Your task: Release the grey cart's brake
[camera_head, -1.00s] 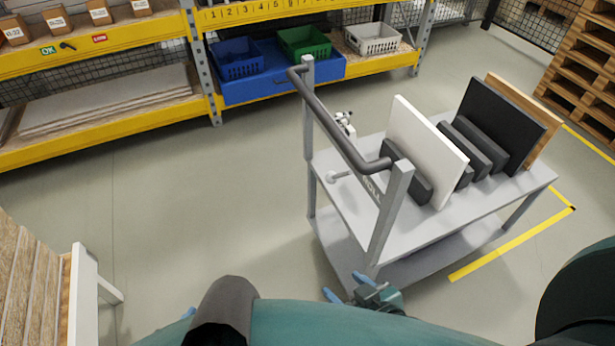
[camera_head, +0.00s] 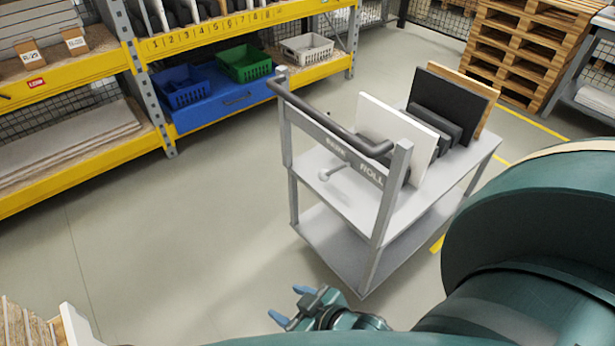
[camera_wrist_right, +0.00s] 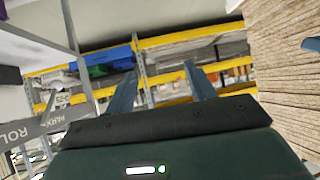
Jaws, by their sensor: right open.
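The grey cart (camera_head: 330,240) stands right of centre in the head view, with a dark push handle (camera_head: 325,120) on its near end. Below the handle, a plate (camera_head: 318,133) carries lettering ending in "ROLL"; the wrist view shows "PARK" and "ROLL" on it (camera_wrist_right: 62,112). A pale lever with a round knob (camera_head: 324,176) sticks out under the plate, below the "PARK" side. My right gripper (camera_head: 291,305) is open and empty, low in front of the cart and apart from the lever. Its spread blue fingers (camera_wrist_right: 162,88) show in the wrist view. My left gripper is out of view.
The cart carries a white panel (camera_head: 390,130) and dark panels (camera_head: 445,107). A yellow shelf rack (camera_head: 225,100) with blue, green and grey bins stands behind left. Stacked boards (camera_head: 25,325) sit at lower left. Floor left of the cart is clear.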

